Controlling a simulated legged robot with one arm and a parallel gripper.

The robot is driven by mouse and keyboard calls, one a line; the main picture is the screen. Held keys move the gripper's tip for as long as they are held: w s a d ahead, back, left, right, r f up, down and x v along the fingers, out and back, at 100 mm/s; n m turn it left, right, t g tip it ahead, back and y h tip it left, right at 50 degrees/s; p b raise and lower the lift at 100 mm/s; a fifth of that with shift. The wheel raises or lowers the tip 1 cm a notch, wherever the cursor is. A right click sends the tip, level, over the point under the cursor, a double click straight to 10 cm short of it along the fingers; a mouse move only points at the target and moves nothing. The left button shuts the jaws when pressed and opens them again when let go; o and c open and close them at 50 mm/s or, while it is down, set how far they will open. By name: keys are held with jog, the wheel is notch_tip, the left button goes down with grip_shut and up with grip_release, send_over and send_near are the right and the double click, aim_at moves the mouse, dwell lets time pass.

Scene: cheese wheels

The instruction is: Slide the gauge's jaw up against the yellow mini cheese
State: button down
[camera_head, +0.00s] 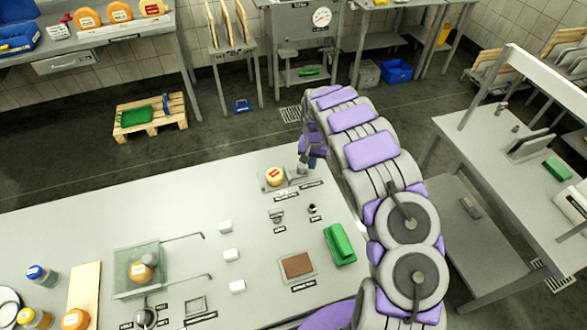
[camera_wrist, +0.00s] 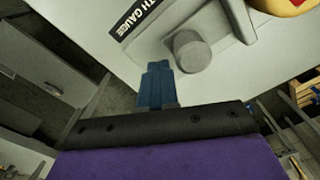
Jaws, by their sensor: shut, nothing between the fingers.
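The yellow mini cheese (camera_head: 274,177) with a red label sits near the far edge of the worktable in the head view. Its edge shows at the top right of the wrist view (camera_wrist: 284,6). The grey gauge (camera_wrist: 217,38) has a round knob (camera_wrist: 190,50) and lies beside a black label ending in "TH GAUGE" (camera_wrist: 137,20). A grey part of the gauge reaches toward the cheese; whether it touches is cut off by the frame. My gripper (camera_wrist: 157,68) has its blue fingers shut and empty, beside the knob; contact is unclear. It also shows at the table's far edge (camera_head: 315,162).
The worktable (camera_head: 200,205) holds white blocks (camera_head: 228,254), a green item (camera_head: 339,244), a brown pad in a tray (camera_head: 297,266) and a clear box (camera_head: 137,272) with an orange cheese. Another table (camera_head: 480,150) stands at right. The table left of the yellow cheese is clear.

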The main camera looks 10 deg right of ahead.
jog(key=shift+s+a, duration=0.15)
jog(key=shift+a, duration=0.75)
jog(key=shift+s+a, duration=0.1)
jog(key=shift+a, duration=0.45)
jog(key=shift+d, duration=0.1)
dwell(1.0)
jog(key=shift+w+d, duration=0.15)
jog(key=shift+d, duration=0.55)
jog(key=shift+w+d, duration=0.1)
jog(key=shift+d, duration=0.55)
jog(key=shift+r, duration=0.15)
notch_tip(320, 180, up, 8)
jog(key=p, duration=0.2)
jog(key=shift+p, duration=0.35)
